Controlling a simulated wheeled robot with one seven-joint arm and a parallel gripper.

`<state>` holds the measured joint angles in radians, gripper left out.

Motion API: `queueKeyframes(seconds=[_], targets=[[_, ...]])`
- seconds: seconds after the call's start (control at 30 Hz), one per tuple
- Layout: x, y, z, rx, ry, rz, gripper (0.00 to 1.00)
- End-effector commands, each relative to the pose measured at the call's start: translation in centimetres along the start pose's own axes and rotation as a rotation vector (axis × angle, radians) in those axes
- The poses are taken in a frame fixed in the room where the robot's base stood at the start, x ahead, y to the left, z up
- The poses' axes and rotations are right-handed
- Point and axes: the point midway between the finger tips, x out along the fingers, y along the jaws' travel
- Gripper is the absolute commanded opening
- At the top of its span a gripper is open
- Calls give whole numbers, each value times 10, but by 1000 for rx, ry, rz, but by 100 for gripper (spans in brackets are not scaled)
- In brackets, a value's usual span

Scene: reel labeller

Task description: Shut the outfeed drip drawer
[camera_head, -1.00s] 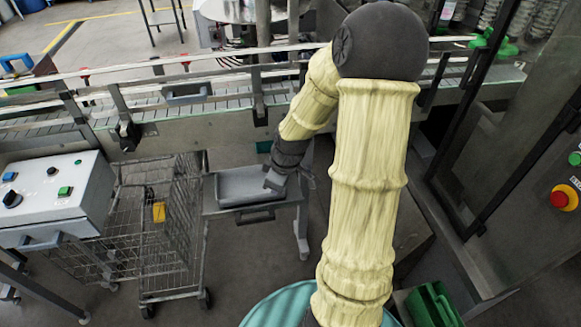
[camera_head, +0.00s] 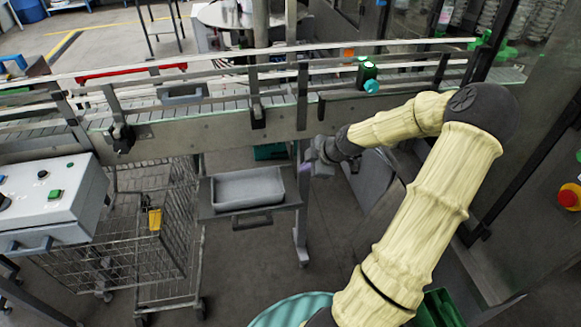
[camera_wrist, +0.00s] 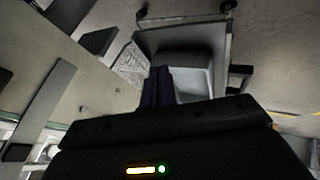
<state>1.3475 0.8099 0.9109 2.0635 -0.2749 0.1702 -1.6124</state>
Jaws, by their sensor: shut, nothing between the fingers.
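The outfeed drip drawer (camera_head: 290,203) is a grey panel-like drawer below the conveyor, with a paler grey shallow tray (camera_head: 248,188) in it and a dark bar handle (camera_head: 252,221) on its front. It sticks out from under the conveyor toward me. The tray looks empty. My gripper (camera_head: 312,160) is to the right of the drawer, apart from it, beside the conveyor leg; its fingertips are small in the head view. In the wrist view the dark fingers (camera_wrist: 157,88) are together and empty, with the drawer's grey body (camera_wrist: 180,38) behind them.
The conveyor (camera_head: 210,130) runs above the drawer. A wire cart (camera_head: 150,240) stands close to its left, with a control box (camera_head: 48,200) further left. A grey leg (camera_head: 300,235) stands at its right. Floor in front of the drawer is clear.

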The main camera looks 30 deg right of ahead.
Motion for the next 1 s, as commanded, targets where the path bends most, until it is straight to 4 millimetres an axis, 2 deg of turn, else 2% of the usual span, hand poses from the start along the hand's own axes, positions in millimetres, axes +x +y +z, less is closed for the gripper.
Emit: queueKeyframes(seconds=[0.27,0.77,1.0], targets=[[19,0,-1,1,2,-2,0],[102,-1,-2,2,1,-5,0],[114,28,-1,2,0,0,0]])
